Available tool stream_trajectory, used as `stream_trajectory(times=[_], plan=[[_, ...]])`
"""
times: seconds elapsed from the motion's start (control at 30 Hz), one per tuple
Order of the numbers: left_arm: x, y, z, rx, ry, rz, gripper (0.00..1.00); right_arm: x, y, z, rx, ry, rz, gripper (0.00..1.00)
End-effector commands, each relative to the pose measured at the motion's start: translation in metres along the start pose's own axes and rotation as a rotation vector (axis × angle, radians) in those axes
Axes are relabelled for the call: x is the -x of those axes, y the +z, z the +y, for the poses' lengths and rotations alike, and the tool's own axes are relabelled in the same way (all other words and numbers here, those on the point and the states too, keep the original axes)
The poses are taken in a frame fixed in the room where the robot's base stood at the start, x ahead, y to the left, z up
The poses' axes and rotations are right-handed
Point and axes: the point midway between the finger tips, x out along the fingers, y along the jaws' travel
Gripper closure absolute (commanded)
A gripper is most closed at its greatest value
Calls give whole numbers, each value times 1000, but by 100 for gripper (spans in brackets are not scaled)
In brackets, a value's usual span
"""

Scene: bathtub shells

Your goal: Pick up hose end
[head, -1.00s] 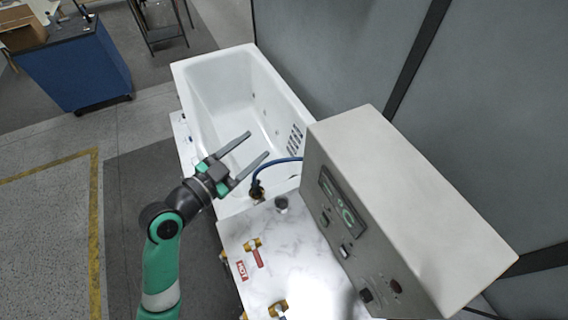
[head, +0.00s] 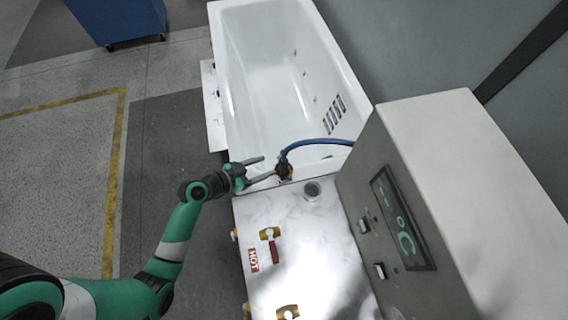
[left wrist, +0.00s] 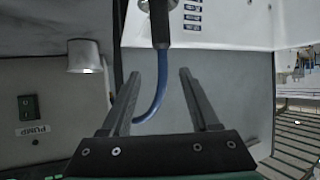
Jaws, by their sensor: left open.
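The blue hose (head: 318,143) arches from the control box to a dark and brass-coloured hose end (head: 285,172) at the near end of the tub. My left gripper (head: 270,166) is open, just left of the hose end, with its fingers pointing toward it. In the left wrist view, the dark hose end (left wrist: 159,24) appears beyond the open fingertips (left wrist: 159,75). The blue hose (left wrist: 161,82) runs down from it across the gap between the fingers and curves left. Whether the fingers touch the hose is not clear. My right gripper is not in view.
The white bathtub (head: 230,75) lies behind the gripper. A grey control box (head: 450,130) stands close on the right. Open floor lies left.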

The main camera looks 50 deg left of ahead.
Motion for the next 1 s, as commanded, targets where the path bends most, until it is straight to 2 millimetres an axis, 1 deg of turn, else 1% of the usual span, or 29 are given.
stream_trajectory(times=[0.03, 0.1, 0.2, 0.4, 0.47, 0.7, 0.8, 0.97, 1.0], plan=[[-12, 0, 1, -2, 4, 0, 38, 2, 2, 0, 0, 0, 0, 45], [-26, 0, 1, -2, 4, 0, 38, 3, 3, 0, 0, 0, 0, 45], [-40, 0, 0, -2, 2, 0, 38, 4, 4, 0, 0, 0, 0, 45], [-47, 0, 0, -1, 0, 0, 38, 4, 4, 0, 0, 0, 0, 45], [-52, 0, -1, -1, 0, 1, 38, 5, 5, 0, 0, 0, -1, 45], [-91, 2, -3, -2, 2, 1, 38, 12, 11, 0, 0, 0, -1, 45], [-97, 2, -3, -1, 1, 1, 38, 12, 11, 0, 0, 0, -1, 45], [-97, 1, -3, -1, 0, 1, 38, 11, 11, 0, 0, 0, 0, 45], [-97, 1, -3, -1, 0, 1, 40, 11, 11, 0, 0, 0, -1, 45]])
